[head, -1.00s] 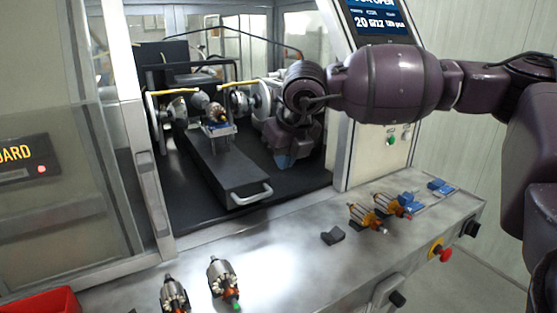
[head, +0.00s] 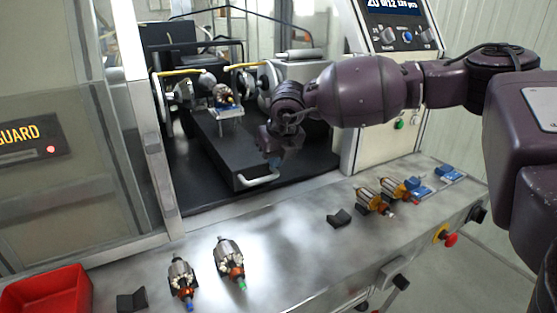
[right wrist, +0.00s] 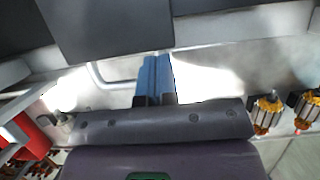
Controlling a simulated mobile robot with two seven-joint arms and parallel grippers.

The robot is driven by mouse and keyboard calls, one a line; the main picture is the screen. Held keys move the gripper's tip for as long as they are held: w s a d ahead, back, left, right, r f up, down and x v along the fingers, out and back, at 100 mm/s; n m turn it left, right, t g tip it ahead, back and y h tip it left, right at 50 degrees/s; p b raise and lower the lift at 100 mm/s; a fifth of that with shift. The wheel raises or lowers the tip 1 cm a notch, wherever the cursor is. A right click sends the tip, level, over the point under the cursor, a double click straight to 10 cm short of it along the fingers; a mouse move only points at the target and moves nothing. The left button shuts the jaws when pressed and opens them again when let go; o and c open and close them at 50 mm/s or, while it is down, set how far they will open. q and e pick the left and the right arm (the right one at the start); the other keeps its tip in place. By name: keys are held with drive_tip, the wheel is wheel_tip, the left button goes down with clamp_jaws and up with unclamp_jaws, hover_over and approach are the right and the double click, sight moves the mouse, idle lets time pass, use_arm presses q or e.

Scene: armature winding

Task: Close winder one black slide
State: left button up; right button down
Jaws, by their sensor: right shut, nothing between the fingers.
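The black slide (head: 222,150) is a long dark drawer on the winder's floor, drawn out toward the front, with a pale bar handle (head: 258,181) at its front end. An armature (head: 222,96) sits on a small support above the slide's rear part. My right gripper (head: 274,159) is over the slide's front right side, just behind the handle in the picture. In the right wrist view its blue fingers (right wrist: 154,78) are together and empty, beside the handle (right wrist: 95,76); the black slide (right wrist: 115,30) fills the top. Contact cannot be told. My left gripper is out of view.
The steel bench (head: 290,235) holds two loose armatures (head: 229,258), orange-wound armatures (head: 370,200), black blocks (head: 339,217) and a red bin (head: 48,291). The guard door (head: 60,140) stands left of the opening, and the control panel (head: 400,30) right.

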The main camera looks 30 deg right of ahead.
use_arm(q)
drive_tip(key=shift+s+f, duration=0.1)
use_arm(e)
drive_tip(key=shift+w, duration=0.1)
drive_tip(key=shift+w, duration=0.35)
drive_tip(key=w+b, duration=0.1)
drive_tip(key=w, duration=0.4)
drive_tip(key=shift+w+d+f+b, duration=0.15)
drive_tip(key=shift+w+b, duration=0.05)
drive_tip(key=shift+b, duration=0.15)
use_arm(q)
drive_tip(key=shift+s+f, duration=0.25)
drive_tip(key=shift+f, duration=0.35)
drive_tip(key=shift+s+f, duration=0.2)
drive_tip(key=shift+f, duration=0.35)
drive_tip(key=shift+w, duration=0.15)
